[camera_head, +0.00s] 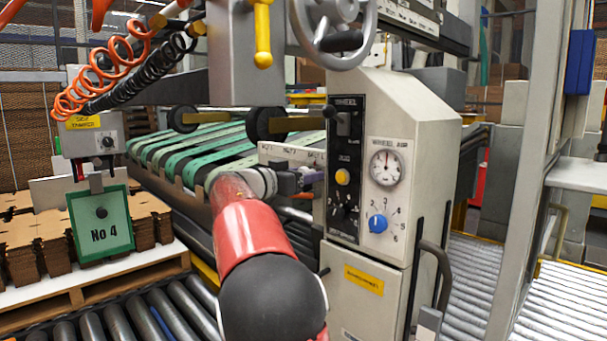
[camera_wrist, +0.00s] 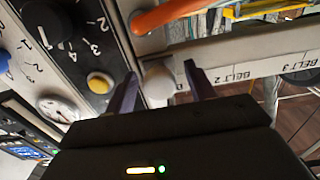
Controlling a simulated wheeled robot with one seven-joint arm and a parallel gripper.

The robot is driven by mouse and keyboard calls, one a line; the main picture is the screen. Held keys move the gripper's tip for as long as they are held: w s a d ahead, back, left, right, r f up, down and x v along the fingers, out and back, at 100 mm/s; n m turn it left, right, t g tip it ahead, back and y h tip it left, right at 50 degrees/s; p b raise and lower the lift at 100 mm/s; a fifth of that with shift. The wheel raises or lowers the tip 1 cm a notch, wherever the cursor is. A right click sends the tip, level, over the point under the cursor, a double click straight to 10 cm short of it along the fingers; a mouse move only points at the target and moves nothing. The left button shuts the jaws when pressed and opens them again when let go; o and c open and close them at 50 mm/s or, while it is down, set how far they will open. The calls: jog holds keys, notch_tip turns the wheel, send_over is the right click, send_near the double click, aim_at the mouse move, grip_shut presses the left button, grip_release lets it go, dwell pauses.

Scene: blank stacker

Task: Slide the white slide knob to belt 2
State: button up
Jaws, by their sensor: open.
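The white slide knob (camera_wrist: 158,86) shows in the wrist view as a rounded pale end, between my two dark fingers. My gripper (camera_wrist: 160,70) is open around it, one finger on each side; whether either finger touches it I cannot tell. The knob is at the left part of a pale rail (camera_wrist: 255,68) printed with BELT 2 and BELT 3. The BELT 2 label (camera_wrist: 229,78) is right of my right finger. In the head view my gripper (camera_head: 305,180) is by the panel's left side, below the rail (camera_head: 285,154); I cannot make out the knob there.
The control cabinet (camera_head: 425,135) stands right beside my gripper, with a black dial panel (camera_head: 345,205), a yellow button (camera_head: 342,177) and a blue dial (camera_head: 378,224). In the wrist view an orange bar (camera_wrist: 165,14) crosses above the fingers. Green belts (camera_head: 190,150) lie behind my arm.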

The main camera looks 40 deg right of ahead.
jog(key=shift+c, duration=0.2)
grip_shut()
jog(key=w+p, duration=0.1)
jog(key=w, duration=0.2)
jog(key=w+p, duration=0.2)
jog(key=w, duration=0.1)
jog(key=w+p, duration=0.1)
jog(key=w, duration=0.2)
jog(key=shift+w+a+r, duration=0.15)
jog(key=shift+a+r, duration=0.05)
jog(key=shift+a, duration=0.2)
jog(key=shift+w+f, duration=0.15)
jog(key=shift+w, duration=0.25)
jog(key=shift+o, duration=0.2)
grip_release()
jog(key=shift+a+f, duration=0.1)
jog(key=shift+a, duration=0.05)
